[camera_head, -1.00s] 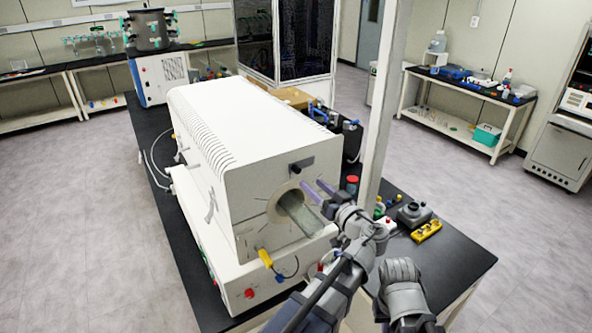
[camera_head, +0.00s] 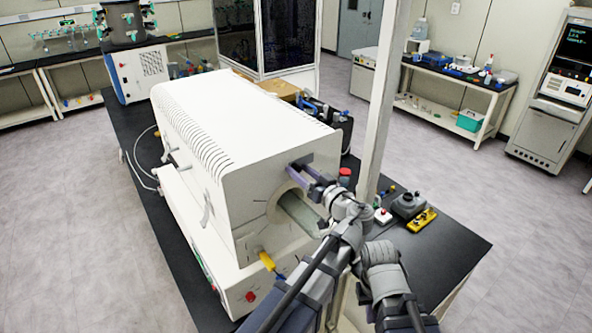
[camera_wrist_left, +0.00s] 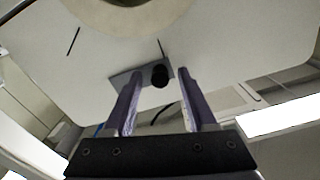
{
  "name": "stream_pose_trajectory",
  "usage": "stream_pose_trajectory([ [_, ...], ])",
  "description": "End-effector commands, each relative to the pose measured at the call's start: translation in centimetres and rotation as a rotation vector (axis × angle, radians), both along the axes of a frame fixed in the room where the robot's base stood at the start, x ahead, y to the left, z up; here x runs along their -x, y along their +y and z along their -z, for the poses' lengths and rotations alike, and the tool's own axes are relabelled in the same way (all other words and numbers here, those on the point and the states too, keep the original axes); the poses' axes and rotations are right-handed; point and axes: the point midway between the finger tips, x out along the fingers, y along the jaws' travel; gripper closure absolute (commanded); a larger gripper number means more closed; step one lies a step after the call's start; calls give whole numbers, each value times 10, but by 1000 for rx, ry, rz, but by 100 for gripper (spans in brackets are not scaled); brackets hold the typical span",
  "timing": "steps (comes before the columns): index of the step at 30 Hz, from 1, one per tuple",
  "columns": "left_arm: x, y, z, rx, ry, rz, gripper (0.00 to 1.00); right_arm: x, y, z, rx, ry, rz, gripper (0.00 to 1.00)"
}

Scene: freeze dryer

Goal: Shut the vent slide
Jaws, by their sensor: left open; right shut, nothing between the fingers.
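The vent slide is a small grey plate (camera_wrist_left: 124,79) with a black knob (camera_wrist_left: 160,76) on the white front face of the tube furnace (camera_head: 235,130). It sits beside the round tube opening. My left gripper (camera_wrist_left: 158,73) is open, and the knob shows between its two purple-grey fingertips, nearer the right one in the wrist view. Whether a finger touches the knob cannot be told. In the head view my left gripper (camera_head: 306,171) is at the upper right of the furnace front and partly hides the slide. My right gripper is not seen.
A pale tube (camera_head: 298,213) sticks out of the furnace opening just below my left gripper. A yellow-tipped lead (camera_head: 266,261) hangs lower on the front. A white post (camera_head: 383,110) stands right of the furnace. A yellow block (camera_head: 422,220) lies on the black bench.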

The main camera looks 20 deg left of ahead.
Motion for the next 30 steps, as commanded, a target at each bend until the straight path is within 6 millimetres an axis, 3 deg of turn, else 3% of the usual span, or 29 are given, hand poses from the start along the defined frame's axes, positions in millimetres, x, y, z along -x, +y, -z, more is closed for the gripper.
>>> stream_pose_trajectory([
  [3, 0, 0, 0, 0, 0, 0, 46, 0, 0, 0, 0, 0, 0, 100],
  [18, 0, 0, 0, 0, 0, 0, 100, 0, 0, 0, 0, 0, 0, 100],
  [30, 0, 0, 0, -1, 0, 1, 100, 0, 0, 0, 0, 0, 0, 100],
])
